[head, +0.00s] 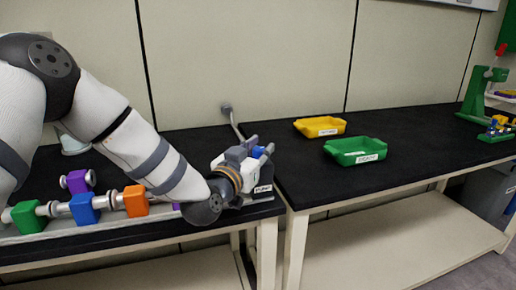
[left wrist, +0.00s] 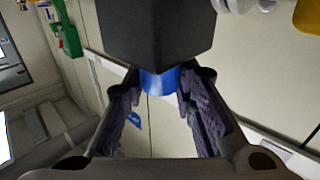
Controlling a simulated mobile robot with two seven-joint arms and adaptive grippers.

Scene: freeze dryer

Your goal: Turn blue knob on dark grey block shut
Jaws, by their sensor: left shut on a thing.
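The dark grey block (left wrist: 155,30) fills the top middle of the left wrist view. The blue knob (left wrist: 160,82) sticks out from its near face. My left gripper (left wrist: 160,92) has one finger on each side of the knob and is shut on it. The knob is partly hidden by the fingertips and the block. In the head view, a small patch of the blue knob (head: 258,152) shows by the end of my left arm, at the right end of the left bench. The turn angle of the knob cannot be read. My right gripper is not in view.
A row with green (head: 28,217), blue (head: 84,209) and orange (head: 136,201) blocks lies along the left bench, below my arm. A yellow tray (head: 320,126) and a green tray (head: 356,151) stand on the right bench. The right bench's front is clear.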

